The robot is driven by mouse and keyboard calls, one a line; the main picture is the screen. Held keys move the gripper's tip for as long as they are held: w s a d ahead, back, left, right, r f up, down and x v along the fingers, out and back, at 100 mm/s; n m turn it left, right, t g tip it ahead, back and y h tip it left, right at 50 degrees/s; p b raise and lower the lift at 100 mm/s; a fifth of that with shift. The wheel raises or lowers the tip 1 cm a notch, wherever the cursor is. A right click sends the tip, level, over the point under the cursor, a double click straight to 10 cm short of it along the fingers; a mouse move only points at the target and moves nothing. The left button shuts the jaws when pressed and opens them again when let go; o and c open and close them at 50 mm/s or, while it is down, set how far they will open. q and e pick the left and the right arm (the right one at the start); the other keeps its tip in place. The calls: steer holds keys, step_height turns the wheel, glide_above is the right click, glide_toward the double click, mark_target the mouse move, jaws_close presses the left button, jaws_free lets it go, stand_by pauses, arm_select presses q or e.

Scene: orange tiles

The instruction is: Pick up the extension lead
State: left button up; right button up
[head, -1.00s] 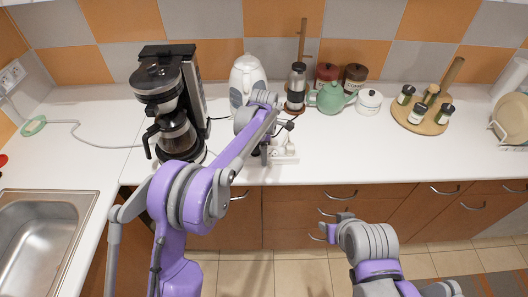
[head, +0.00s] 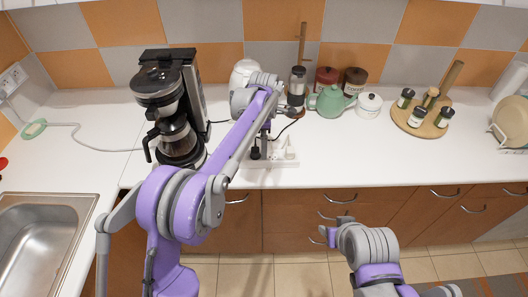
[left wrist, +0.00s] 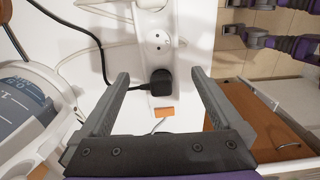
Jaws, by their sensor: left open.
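The extension lead (head: 284,161) is a white socket strip lying near the counter's front edge, left of centre. In the left wrist view the strip (left wrist: 156,24) runs lengthwise, with sockets, a black plug (left wrist: 161,83) and an orange switch. My left gripper (head: 263,143) points down over the strip. In the left wrist view its open fingers (left wrist: 159,76) are on either side of the strip and plug; I cannot tell whether they touch it. My right gripper (head: 330,232) is in front of the drawers, away from the lead; its jaws are unclear.
A coffee maker (head: 171,95) stands left of the left gripper. A white kettle (head: 243,72), partly hidden by my arm, is behind it. A flask (head: 297,85), green teapot (head: 330,101) and white jar (head: 369,104) stand behind right. Counter right of the strip is clear.

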arm_select(q)
step_height(320, 180, up, 4)
glide_above(244, 155)
step_height(244, 155, down, 4)
steer(key=shift+f, duration=3)
steer(key=c, duration=1.6)
steer(key=shift+r, duration=0.1)
step_height(244, 155, up, 10)
